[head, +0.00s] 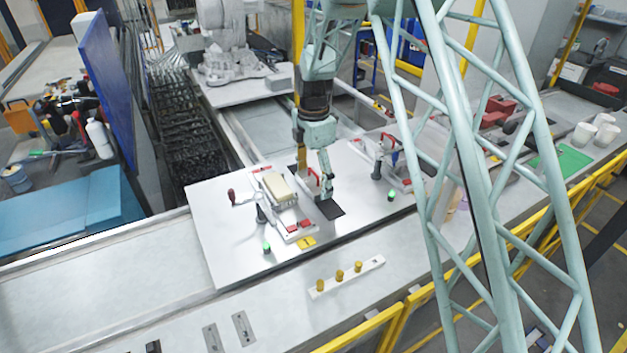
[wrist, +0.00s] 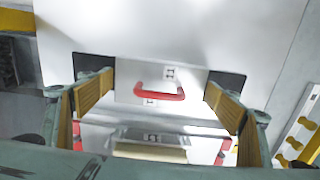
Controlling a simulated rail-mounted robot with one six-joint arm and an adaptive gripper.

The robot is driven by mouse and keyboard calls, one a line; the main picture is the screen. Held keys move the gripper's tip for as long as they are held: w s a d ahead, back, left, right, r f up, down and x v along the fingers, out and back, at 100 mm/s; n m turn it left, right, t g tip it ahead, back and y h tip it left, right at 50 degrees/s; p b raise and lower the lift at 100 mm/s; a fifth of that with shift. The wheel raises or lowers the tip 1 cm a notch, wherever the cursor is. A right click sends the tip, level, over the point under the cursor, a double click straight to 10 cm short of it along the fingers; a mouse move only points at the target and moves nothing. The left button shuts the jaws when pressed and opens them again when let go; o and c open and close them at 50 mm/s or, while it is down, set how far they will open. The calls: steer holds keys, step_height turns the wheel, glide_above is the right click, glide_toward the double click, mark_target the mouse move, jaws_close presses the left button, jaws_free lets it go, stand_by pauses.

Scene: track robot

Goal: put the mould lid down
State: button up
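The mould lid is a pale plate (wrist: 132,83) with a red handle (wrist: 162,94). It lies flat over a dark mat (wrist: 228,78), whose dark ends show at both sides of it. In the head view the red handle (head: 313,181) shows beside my gripper (head: 322,192), and the dark mat (head: 331,210) shows just below it. My gripper (wrist: 160,100) is open, with one finger at each side of the lid, apart from the handle. The mould (head: 268,186) stands to the left with a cream block (head: 281,188) in it; the block also shows in the wrist view (wrist: 150,153).
Another clamp fixture (head: 387,155) stands to the right. A white strip with yellow knobs (head: 341,276) lies in front.

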mark_target(313, 171)
steer(key=shift+o, duration=0.6)
steer(key=shift+r, duration=0.15)
steer(key=shift+r, duration=6.05)
steer(key=shift+r, duration=0.1)
